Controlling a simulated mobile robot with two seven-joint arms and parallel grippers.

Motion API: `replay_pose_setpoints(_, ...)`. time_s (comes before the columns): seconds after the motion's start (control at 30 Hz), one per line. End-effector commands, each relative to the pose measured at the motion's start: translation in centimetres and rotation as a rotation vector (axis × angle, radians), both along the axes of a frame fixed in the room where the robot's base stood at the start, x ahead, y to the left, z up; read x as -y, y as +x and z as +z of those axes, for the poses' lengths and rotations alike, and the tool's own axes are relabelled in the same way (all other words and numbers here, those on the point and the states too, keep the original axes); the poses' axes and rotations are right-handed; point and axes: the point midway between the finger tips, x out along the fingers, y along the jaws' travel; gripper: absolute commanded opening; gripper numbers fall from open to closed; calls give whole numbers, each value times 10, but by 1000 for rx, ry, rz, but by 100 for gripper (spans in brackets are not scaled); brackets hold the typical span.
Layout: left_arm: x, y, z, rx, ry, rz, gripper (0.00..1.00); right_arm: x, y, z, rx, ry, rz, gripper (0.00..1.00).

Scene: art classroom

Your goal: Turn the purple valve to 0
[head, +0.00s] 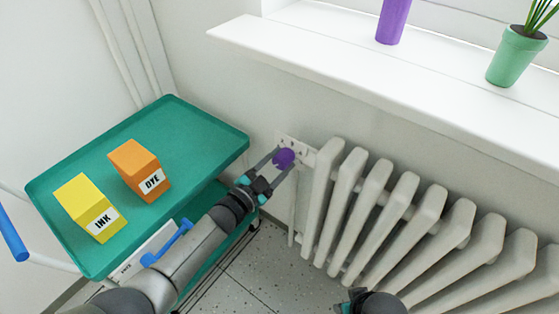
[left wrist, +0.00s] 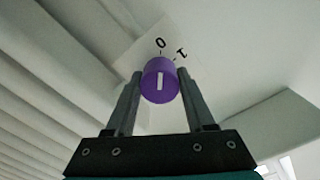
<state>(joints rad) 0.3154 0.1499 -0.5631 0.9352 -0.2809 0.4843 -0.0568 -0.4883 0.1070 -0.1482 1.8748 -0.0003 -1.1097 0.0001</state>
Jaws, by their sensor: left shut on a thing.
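The purple valve (head: 283,158) sits on a white plate (head: 297,147) on the wall, just left of the radiator. My left gripper (head: 281,160) reaches it from the front and is shut on it. In the left wrist view the valve (left wrist: 160,80) lies between my two fingertips (left wrist: 160,84). Its white mark stands upright in that picture, in line with the 0 (left wrist: 161,43) above it. A 1 (left wrist: 181,53) lies to the right of the 0. My right gripper (head: 369,302) shows only partly at the bottom edge; its jaw state is unclear.
A white ribbed radiator (head: 408,190) stands right of the valve, under a windowsill (head: 330,60) with a purple cylinder (head: 393,20) and a green plant pot (head: 514,57). A green cart (head: 205,125) at left carries a yellow INK box (head: 86,205) and an orange DYE box (head: 138,170).

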Motion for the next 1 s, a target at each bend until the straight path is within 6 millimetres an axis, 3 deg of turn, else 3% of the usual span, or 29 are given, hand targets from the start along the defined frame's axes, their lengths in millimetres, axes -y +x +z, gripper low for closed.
replay_pose_setpoints(0.7, 0, 0, -1, -45, -61, -1, 0, 0, -1, -4, -6, 0, 1, 50)
replay_pose_setpoints(0.73, 0, 0, -1, -45, -61, -1, 56, 0, -1, -4, -5, 0, 1, 50)
replay_pose_setpoints(1.0, 0, 0, 0, -44, -59, -1, 84, 0, 0, -3, -3, 0, 0, 50)
